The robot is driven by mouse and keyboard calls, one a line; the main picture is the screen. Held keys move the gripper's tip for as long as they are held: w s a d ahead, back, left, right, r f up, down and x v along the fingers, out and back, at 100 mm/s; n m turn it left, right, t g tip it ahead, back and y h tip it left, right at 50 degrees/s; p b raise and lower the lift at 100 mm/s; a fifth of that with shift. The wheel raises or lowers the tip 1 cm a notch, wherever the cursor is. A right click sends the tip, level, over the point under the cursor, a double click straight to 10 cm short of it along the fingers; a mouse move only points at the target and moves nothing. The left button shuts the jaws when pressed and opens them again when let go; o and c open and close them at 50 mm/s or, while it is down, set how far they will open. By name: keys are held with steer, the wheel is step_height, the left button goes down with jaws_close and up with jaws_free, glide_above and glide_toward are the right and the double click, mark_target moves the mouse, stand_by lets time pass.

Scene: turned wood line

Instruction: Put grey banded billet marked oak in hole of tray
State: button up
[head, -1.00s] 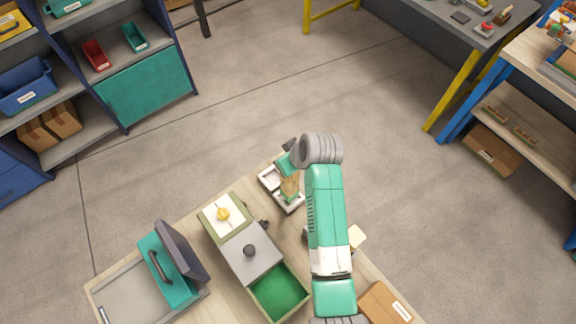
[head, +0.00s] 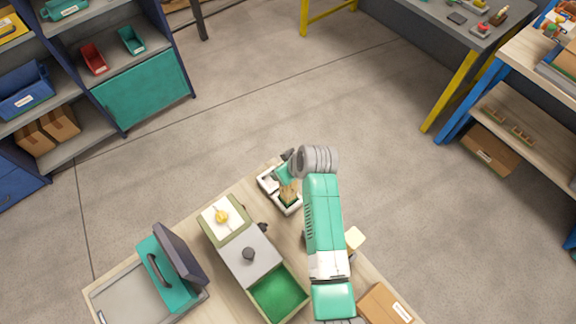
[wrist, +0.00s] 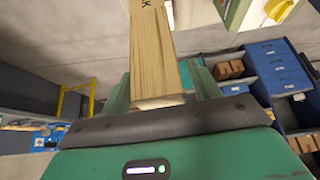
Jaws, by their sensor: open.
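The wooden billet (head: 289,195) stands in the white tray (head: 294,210) at the table's far end. In the wrist view the billet (wrist: 153,55) is pale wood with dark lettering, of which a "K" shows at the top edge. Its near end lies between my fingers; no grey band is clear. My gripper (head: 284,173) is open at the billet's upper end, beside the tray's far side. The billet's lower end and the hole around it are hidden, so I cannot tell how deep it sits.
On the table, a grey-lidded box (head: 247,252) with an open green compartment (head: 279,298) stands left of my arm. A yellow-knobbed panel (head: 221,216) adjoins it. A teal handled case (head: 165,270) is at the left, a cardboard box (head: 384,304) at the right. Floor beyond is clear.

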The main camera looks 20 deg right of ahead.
steer(key=v, duration=1.2)
steer(key=shift+p, duration=0.3)
steer(key=shift+r, duration=0.1)
